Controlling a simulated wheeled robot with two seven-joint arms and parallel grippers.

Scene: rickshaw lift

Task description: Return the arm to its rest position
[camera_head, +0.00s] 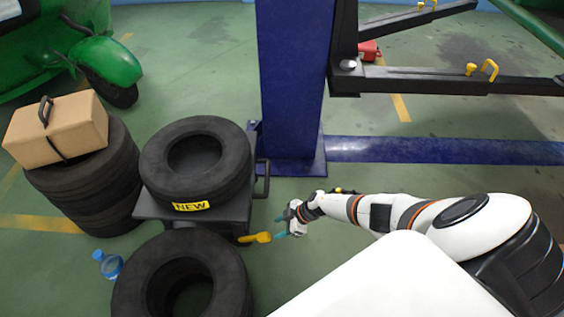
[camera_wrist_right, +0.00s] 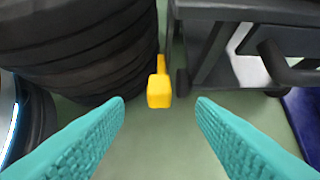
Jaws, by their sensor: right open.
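My right arm (camera_head: 400,212) reaches in from the right in the head view, stretched toward the tires. My right gripper (camera_head: 279,226) is open beside a yellow object (camera_head: 256,238) at the foot of the cart. In the right wrist view the two teal fingers of the right gripper (camera_wrist_right: 160,108) are spread wide with nothing between them. The yellow object (camera_wrist_right: 160,90) lies beyond the fingertips, apart from them. My left gripper is not in the head view.
A black cart (camera_head: 235,212) carries a tire (camera_head: 160,160) labelled NEW. More tires (camera_head: 130,285) stand in front and at left, one stack under a cardboard box (camera_head: 60,130). A blue lift post (camera_head: 292,80) stands behind. A water bottle (camera_head: 108,264) is on the floor. Green floor is open behind the arm.

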